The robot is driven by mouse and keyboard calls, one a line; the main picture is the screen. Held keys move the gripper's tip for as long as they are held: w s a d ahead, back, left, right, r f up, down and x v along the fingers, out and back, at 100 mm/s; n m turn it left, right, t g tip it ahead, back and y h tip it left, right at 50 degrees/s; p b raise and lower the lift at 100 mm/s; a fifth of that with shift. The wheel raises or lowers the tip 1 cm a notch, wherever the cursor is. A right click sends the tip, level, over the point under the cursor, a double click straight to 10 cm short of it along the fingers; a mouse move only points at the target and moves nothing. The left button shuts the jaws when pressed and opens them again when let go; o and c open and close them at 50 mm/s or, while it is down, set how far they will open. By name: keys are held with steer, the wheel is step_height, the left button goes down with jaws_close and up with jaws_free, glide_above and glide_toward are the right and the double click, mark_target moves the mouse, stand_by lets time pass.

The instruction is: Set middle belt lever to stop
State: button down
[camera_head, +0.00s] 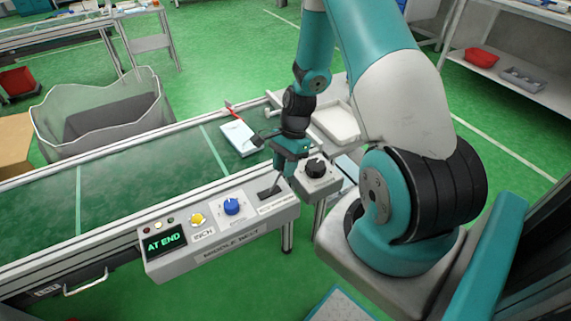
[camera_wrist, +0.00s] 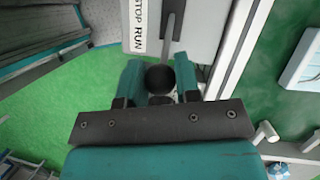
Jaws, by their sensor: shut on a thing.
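The middle belt control box (camera_head: 215,240) is a grey panel marked MIDDLE BELT, with its display reading AT END. Its lever (camera_head: 275,184) rises from a dark slot at the panel's right end. In the wrist view the lever's grey rod (camera_wrist: 171,28) runs to a round black knob (camera_wrist: 159,78). The STOP RUN label (camera_wrist: 138,25) lies left of the rod, RUN nearer my gripper, and the knob shows just past the RUN end. My gripper (camera_head: 287,160) is over the lever, its two teal fingers (camera_wrist: 159,72) shut around the knob. Its fingers partly hide the lever in the head view.
The panel also has a blue knob (camera_head: 232,206), a yellow button (camera_head: 197,219) and small lamps. A black dial (camera_head: 315,167) on a separate grey box stands close right of my gripper. The green conveyor belt (camera_head: 130,185) behind carries a pale blue-white pack (camera_head: 238,138).

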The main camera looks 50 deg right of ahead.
steer(key=shift+w+a+r+h+p, duration=0.25)
steer(key=shift+a+r+h+p, duration=0.3)
steer(key=shift+a+h+p, duration=0.25)
steer(key=a+h, duration=0.1)
steer(key=a+g+h+p, duration=0.1)
steer(key=shift+w+r+h, duration=0.15)
steer(key=shift+w+h, duration=0.15)
steer(key=shift+w, duration=0.05)
steer(key=shift+w+a+p, duration=0.2)
steer(key=shift+a+p, duration=0.1)
steer(key=shift+a, duration=0.45)
steer(key=c, duration=0.8)
jaws_free()
steer(key=w+r, duration=0.1)
steer(key=r, duration=0.4)
steer(key=w+r, duration=0.1)
steer(key=r, duration=0.5)
steer(key=r+p, duration=0.1)
steer(key=r, duration=0.5)
steer(key=shift+w+r, duration=0.1)
steer(key=shift+w, duration=0.3)
steer(key=shift+a, duration=0.1)
